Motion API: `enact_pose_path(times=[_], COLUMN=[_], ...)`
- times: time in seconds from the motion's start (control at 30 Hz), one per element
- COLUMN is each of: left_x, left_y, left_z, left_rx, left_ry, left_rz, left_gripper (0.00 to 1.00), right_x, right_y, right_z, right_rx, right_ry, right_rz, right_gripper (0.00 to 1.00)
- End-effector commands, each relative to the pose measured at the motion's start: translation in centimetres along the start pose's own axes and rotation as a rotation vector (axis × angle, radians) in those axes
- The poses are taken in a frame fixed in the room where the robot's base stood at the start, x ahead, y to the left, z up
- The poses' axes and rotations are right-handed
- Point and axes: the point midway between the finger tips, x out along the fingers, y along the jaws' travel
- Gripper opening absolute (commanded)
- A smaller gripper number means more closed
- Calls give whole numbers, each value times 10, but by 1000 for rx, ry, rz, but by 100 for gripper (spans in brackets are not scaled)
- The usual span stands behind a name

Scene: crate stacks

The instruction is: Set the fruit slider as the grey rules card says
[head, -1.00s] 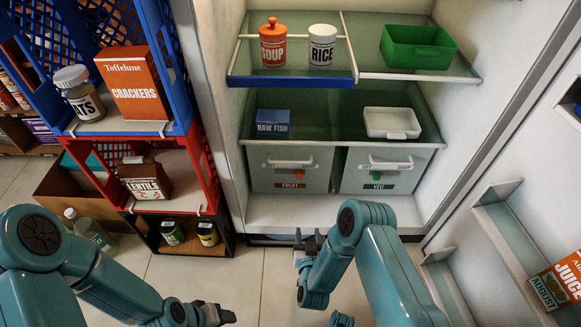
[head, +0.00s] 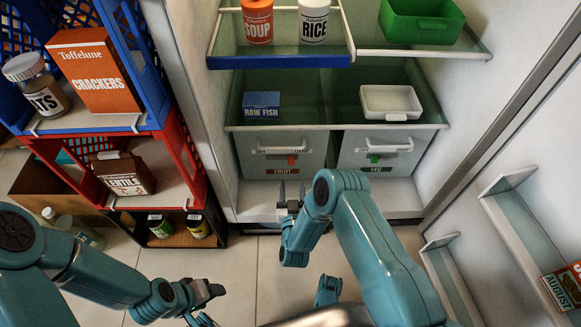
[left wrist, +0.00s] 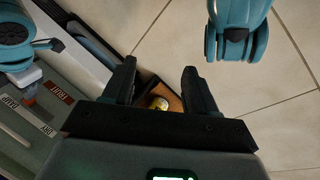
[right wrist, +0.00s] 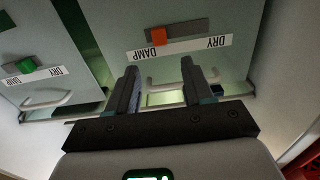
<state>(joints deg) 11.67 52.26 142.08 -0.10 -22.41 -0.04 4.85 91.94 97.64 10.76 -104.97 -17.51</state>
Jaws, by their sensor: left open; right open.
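The fruit slider's orange knob (head: 292,160) is on the front of the left clear drawer (head: 255,158), above its FRUIT label (head: 283,170). In the right wrist view the knob (right wrist: 158,37) sits at the DAMP end of its track, away from DRY. My right gripper (head: 291,192) is open and empty, a little in front of and below the fruit drawer. Its fingers (right wrist: 160,80) point at the drawer front, apart from the knob. My left gripper (head: 218,290) is open and empty above the floor. I cannot make out a grey rules card.
The veg drawer (head: 400,150) with a green knob (head: 375,158) is at right. Above are a raw fish box (head: 261,105) and a white tray (head: 391,101). Stacked crates (head: 188,140) stand at left; the fridge door (head: 530,150) stands open at right.

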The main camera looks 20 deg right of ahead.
Motion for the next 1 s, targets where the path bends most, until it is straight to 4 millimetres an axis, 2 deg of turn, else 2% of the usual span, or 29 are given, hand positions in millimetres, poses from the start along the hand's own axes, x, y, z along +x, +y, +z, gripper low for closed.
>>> enact_pose_path(times=[0.03, 0.2, 0.4, 0.6, 0.83, 0.87, 1.0], left_x=[10, 26, 37, 40, 40, 40, 40], left_y=[-3, -8, -12, -13, -13, -13, -13], left_z=[-3, -15, -25, -28, -29, -29, -29], left_rx=[3, 12, 20, 23, 23, 23, 23], left_ry=[11, 53, 90, 103, 104, 104, 104], left_rz=[1, 2, 3, 4, 4, 4, 4], left_gripper=[57, 57, 57, 57, 57, 57, 57], right_x=[13, 53, 86, 99, 100, 100, 100], right_y=[0, 0, -1, -2, -2, -2, -2], right_z=[4, 4, 2, 0, -1, -1, 0], right_rx=[1, 1, 0, 0, 0, 0, 0], right_ry=[5, 4, 1, 0, -1, -1, -1], right_rz=[2, 1, -2, -3, -4, -4, -4], right_gripper=[51, 51, 51, 51, 51, 45, 0])
